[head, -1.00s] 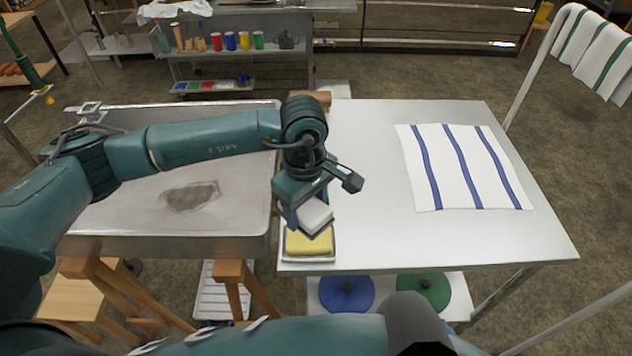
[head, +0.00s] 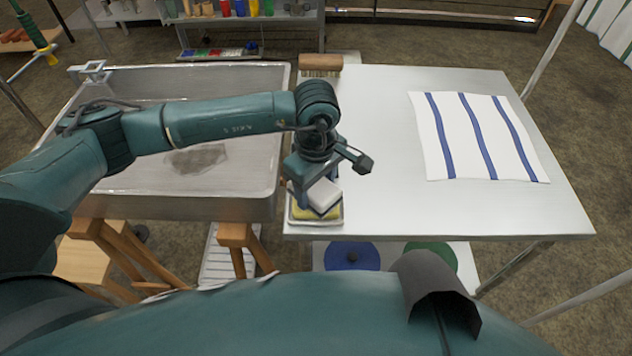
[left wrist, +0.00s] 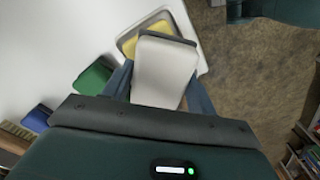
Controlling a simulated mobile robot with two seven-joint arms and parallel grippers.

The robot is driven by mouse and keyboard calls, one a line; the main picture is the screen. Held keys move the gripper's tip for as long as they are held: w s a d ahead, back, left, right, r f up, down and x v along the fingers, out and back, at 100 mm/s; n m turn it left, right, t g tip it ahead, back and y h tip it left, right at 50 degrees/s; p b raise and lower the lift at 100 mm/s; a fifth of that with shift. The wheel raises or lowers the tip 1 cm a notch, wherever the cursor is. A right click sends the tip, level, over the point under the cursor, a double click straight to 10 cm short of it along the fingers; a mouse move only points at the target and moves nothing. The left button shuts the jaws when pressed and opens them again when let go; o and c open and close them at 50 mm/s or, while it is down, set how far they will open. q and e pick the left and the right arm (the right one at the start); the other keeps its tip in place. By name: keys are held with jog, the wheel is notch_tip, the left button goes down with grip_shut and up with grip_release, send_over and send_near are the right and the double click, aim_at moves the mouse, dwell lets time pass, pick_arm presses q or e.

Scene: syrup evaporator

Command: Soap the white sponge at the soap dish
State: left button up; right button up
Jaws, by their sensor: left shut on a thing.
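The white sponge (head: 324,194), with a dark underside, is held in my left gripper (head: 314,190), which is shut on it. The sponge also shows in the left wrist view (left wrist: 163,75) between the blue fingers. It is over the soap dish (head: 315,222), a pale rimmed tray at the white table's near left corner. The yellow soap (head: 301,211) in the dish is partly hidden by the sponge; its edge shows in the left wrist view (left wrist: 150,36). The sponge is at or just above the soap; I cannot tell if they touch. My right gripper is not in view.
A white cloth with blue stripes (head: 477,137) lies on the table's right half. A wooden brush (head: 320,64) is at its far left corner. A metal sink (head: 110,195) stands at left. Green (left wrist: 95,75) and blue (left wrist: 37,117) items are near the dish.

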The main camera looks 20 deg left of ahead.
aim_at(316, 185)
pick_arm(q)
jog(key=shift+f+b, duration=0.45)
jog(key=shift+b, duration=0.05)
dwell(0.8)
dwell(0.5)
jog(key=shift+f+b, duration=0.1)
jog(key=shift+b, duration=0.2)
dwell(0.6)
dwell(0.6)
jog(key=shift+r+p, duration=1.6)
jog(key=shift+r, duration=1.9)
jog(key=shift+a+r, duration=0.1)
